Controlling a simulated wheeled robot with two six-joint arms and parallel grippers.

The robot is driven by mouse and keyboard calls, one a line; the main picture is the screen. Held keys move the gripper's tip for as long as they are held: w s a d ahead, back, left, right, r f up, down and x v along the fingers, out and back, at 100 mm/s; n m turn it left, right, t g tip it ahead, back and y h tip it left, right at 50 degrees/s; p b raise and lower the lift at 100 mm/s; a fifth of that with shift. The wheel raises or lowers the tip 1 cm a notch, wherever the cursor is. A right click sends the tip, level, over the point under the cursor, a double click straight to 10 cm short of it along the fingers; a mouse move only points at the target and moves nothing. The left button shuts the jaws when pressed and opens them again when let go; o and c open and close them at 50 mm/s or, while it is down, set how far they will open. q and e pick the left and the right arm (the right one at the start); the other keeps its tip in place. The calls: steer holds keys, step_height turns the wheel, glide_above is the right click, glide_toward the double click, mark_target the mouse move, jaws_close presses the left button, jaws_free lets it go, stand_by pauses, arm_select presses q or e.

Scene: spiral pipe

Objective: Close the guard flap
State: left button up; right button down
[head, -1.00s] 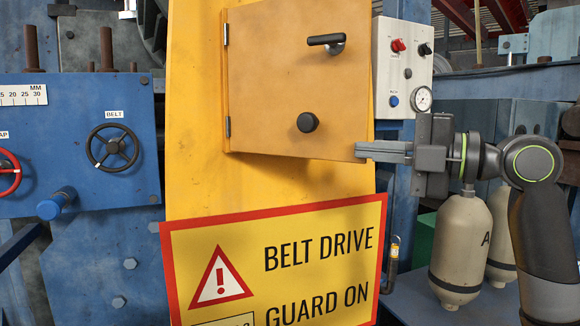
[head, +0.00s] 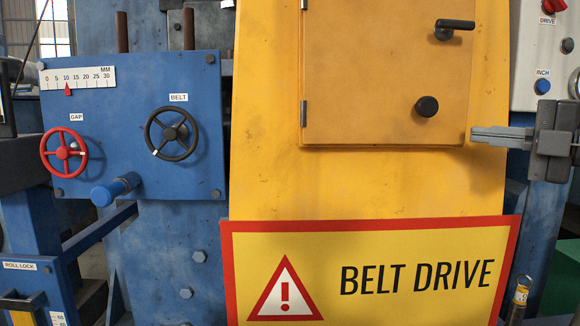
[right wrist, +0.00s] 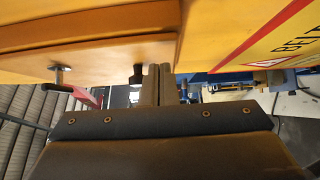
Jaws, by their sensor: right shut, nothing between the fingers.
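The guard flap (head: 370,75) is an orange-yellow panel on the yellow guard, hinged along its left edge. It looks nearly flush in the head view; I cannot tell whether a small gap is left. It carries a black lever handle (head: 455,27) and a round black knob (head: 427,106). My right gripper (head: 478,133) is shut and empty, its tips just right of the flap's lower right corner; contact is unclear. In the right wrist view, the flap (right wrist: 110,55) lies at upper left, with the knob (right wrist: 138,72) beside my shut fingertips (right wrist: 158,72). My left gripper is out of view.
A red-bordered belt drive warning sign (head: 370,270) is below the flap. A blue panel (head: 110,110) with a red handwheel (head: 64,153) and a black handwheel (head: 173,134) stands left. A grey control box (head: 540,90) is at upper right.

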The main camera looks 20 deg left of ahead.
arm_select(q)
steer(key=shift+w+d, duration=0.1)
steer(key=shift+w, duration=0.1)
arm_select(e)
steer(key=shift+w, duration=0.55)
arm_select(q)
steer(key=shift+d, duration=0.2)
arm_select(e)
steer(key=shift+r, duration=0.1)
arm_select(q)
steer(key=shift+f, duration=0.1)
arm_select(e)
steer(key=shift+a, duration=0.1)
